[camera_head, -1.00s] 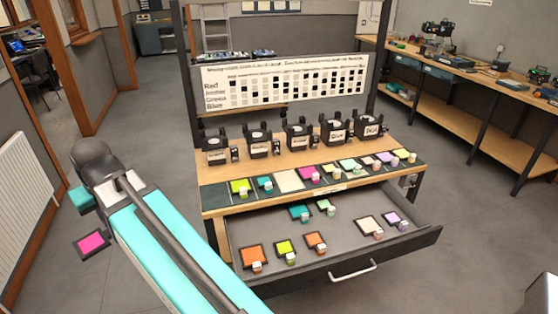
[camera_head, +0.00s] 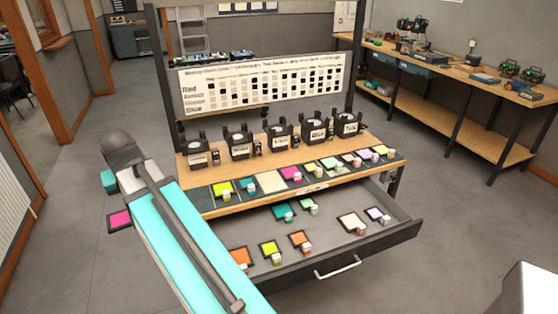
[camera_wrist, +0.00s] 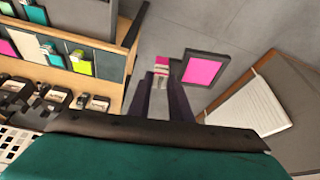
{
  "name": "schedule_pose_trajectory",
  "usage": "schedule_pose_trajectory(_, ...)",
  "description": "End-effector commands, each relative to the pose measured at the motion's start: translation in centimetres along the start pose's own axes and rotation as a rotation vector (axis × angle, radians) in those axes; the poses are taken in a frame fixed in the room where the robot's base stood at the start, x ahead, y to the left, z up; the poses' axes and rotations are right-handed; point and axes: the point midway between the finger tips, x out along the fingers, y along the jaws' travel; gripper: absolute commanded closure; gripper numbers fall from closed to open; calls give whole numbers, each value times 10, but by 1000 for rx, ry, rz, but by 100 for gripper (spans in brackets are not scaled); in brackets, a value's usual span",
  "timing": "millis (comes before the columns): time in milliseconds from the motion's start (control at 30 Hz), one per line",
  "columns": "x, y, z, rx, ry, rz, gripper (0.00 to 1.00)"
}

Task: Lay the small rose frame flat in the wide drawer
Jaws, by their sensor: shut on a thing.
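The small rose frame, a bright pink square in a dark border, hangs in the air left of the bench in the head view (camera_head: 120,220). It also shows in the wrist view (camera_wrist: 205,69). My gripper (camera_wrist: 160,76) is shut on the tab at the frame's side, and pink and white show on the tab between the fingers. In the head view my arm hides most of the gripper. The wide drawer (camera_head: 398,240) is pulled open under the bench top, to the right of my gripper. My arm covers its left front corner.
Several colour frames lie in the drawer, including a lime one (camera_head: 269,249), a teal one (camera_head: 282,211) and a cream one (camera_head: 351,221). Its middle floor is bare. A magenta frame (camera_head: 290,173) sits in the bench-top row (camera_head: 228,208). Several black lamps stand behind. A radiator (camera_head: 15,208) is at left.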

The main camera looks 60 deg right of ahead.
Motion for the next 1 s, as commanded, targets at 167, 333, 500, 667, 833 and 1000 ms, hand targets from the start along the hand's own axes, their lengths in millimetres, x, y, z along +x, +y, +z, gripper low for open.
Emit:
schedule_pose_trajectory(167,7,64,-14,155,0,65,100)
schedule_pose_trajectory(333,11,124,-20,302,-1,126,100)
schedule_pose_trajectory(500,14,184,-20,446,-1,187,100)
schedule_pose_trajectory(667,15,240,-16,581,-1,243,100)
schedule_pose_trajectory(833,13,300,-7,723,-1,302,100)
schedule_pose_trajectory(1000,10,359,7,864,-2,360,100)
